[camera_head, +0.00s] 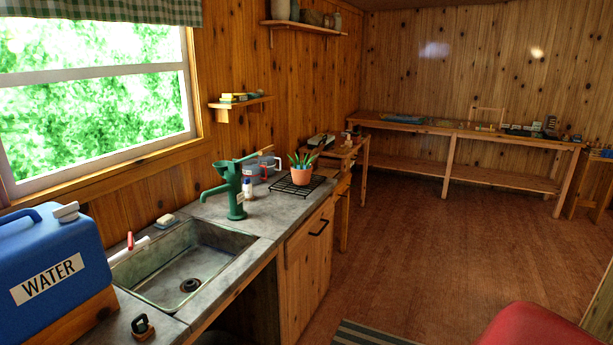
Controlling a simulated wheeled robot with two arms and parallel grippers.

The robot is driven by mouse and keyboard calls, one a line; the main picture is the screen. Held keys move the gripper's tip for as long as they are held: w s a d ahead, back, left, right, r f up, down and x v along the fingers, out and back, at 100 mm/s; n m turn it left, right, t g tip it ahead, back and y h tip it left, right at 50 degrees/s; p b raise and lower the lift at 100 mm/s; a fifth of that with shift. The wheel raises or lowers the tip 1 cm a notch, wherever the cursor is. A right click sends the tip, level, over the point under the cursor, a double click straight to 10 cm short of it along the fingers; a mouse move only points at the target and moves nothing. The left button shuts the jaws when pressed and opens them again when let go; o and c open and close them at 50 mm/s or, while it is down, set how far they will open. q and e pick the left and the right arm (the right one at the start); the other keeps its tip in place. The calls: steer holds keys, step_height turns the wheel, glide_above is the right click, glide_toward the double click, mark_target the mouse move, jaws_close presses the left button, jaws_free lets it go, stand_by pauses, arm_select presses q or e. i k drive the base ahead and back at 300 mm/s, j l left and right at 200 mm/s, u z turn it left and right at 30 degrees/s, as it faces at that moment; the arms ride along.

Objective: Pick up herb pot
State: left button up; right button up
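The herb pot (301,174) is a small terracotta pot with green pointed leaves. It stands upright on a black wire rack (297,186) near the far end of the grey counter. Neither of my grippers shows in the head view.
A grey pot-like container (258,170) is behind. The sink (188,262) and blue water jug (52,268) are in front. A red rounded object (540,328) is at lower right. Open floor (420,255) lies right of the counter.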

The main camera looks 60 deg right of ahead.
mark_target(301, 171)
steer(key=l+z, duration=0.1)
steer(key=z, duration=1.8)
steer(key=i+l, duration=0.35)
steer(key=i, duration=0.3)
steer(key=i+l+u, duration=0.1)
steer(key=i+l, duration=0.2)
steer(key=i, duration=0.4)
steer(key=i+l+u, duration=0.1)
steer(key=i+l, duration=0.3)
steer(key=i, duration=0.25)
steer(key=i+l, duration=0.45)
steer(key=i, duration=0.15)
steer(key=i+l+u, duration=0.1)
steer(key=i+l, duration=0.35)
steer(key=i, duration=0.2)
